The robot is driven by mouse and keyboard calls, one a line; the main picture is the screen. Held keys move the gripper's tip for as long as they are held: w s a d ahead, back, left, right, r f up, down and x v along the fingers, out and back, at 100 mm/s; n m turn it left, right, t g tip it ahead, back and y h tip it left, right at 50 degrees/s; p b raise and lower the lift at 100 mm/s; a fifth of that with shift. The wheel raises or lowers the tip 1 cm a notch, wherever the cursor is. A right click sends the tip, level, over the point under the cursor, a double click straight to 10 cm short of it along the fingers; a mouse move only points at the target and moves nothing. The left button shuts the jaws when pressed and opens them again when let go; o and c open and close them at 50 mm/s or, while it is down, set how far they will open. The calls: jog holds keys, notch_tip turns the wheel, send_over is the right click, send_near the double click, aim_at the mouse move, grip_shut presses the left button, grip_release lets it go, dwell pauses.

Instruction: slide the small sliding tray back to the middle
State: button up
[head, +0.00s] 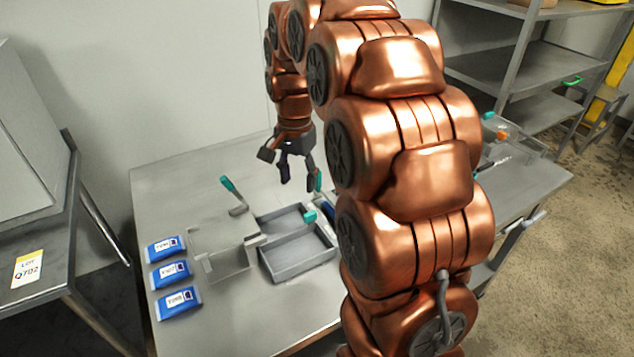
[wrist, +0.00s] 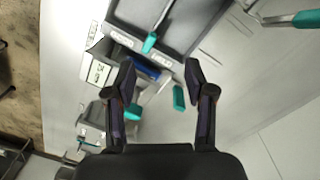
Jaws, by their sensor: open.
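A grey two-compartment tray (head: 297,262) lies on the steel table, right of a clear, thin-walled piece (head: 222,262). I cannot tell for sure which piece is the small sliding tray. A teal-ended handle (head: 230,188) stands behind the clear piece, and a teal tip (head: 310,216) shows at the grey tray's back right. My gripper (head: 298,182) hangs above the table behind the grey tray, pointing down, open and empty. In the wrist view the grey tray (wrist: 179,42) is beyond my fingertips (wrist: 160,66). A teal piece (wrist: 178,98) lies between the fingers, below them.
Several blue labelled packs (head: 172,272) lie at the table's left. A clear bin (head: 515,140) with teal and orange items stands at the right end. Metal shelves (head: 540,70) stand behind it. My arm hides the table's middle right.

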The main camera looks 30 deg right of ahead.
aim_at(317, 169)
jog(key=w+d+f+m, duration=0.2)
jog(key=w+d, duration=0.1)
jog(key=d, duration=0.1)
jog(key=w+d+f+m+b, duration=0.1)
jog(key=w+d+f+m, duration=0.1)
jog(key=w+d, duration=0.2)
jog(key=w+d+f+m, duration=0.2)
jog(key=w+d, duration=0.1)
jog(key=d, duration=0.1)
jog(key=shift+w+m+t+b, duration=0.15)
jog(key=shift+m+t+b, duration=0.15)
jog(key=shift+b, duration=0.05)
notch_tip(317, 169, down, 6)
jog(key=shift+f+p, duration=0.1)
jog(key=shift+p, duration=0.5)
jog(key=shift+f, duration=0.7)
grip_shut()
